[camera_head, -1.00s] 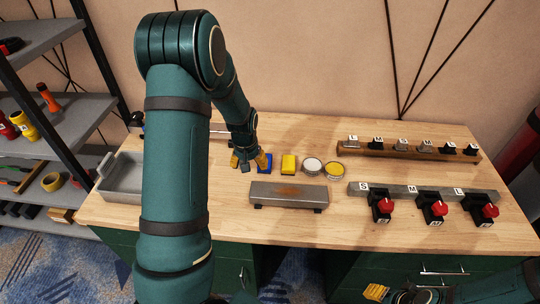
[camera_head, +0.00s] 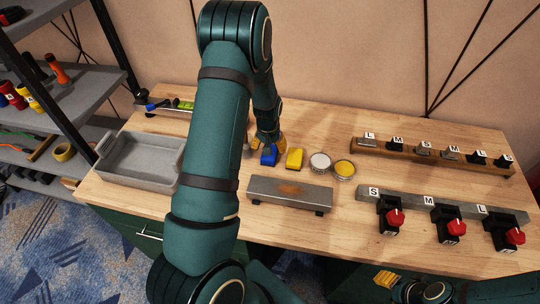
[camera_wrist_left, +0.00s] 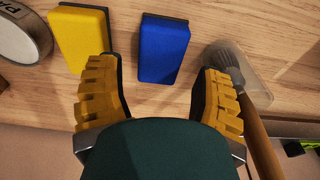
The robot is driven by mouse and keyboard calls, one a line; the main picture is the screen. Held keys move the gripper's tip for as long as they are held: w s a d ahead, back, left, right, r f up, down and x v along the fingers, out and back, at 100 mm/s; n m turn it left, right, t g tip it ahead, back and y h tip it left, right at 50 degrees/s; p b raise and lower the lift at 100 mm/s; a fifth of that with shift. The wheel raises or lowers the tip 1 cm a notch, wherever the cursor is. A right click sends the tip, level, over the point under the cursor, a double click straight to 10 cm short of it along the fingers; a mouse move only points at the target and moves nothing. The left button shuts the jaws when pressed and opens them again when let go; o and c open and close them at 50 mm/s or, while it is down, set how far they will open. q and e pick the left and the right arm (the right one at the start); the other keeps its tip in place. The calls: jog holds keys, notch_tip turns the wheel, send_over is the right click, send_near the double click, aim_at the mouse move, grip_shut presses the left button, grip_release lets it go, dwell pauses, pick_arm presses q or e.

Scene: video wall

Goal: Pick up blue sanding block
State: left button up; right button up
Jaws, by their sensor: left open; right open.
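The blue sanding block (camera_head: 269,157) lies on the workbench, just in front of my left gripper (camera_head: 267,146). In the left wrist view the blue block (camera_wrist_left: 163,50) lies ahead of the gap between the yellow fingertips of my left gripper (camera_wrist_left: 160,98). The fingers are open and empty, with the block's near end close to the gap. My right gripper (camera_head: 388,281) is low at the bottom right, off the bench, open, and shows only in part.
A yellow block (camera_head: 295,158) is close beside the blue one, and two round tins (camera_head: 320,162) stand further right. A metal plate (camera_head: 290,191) is in front; a grey tray (camera_head: 140,160) is at the left.

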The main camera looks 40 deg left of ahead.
pick_arm(q)
jog(key=f, duration=0.5)
jog(key=shift+w+a+f, duration=0.3)
jog(key=shift+w, duration=0.1)
jog(key=c, duration=0.8)
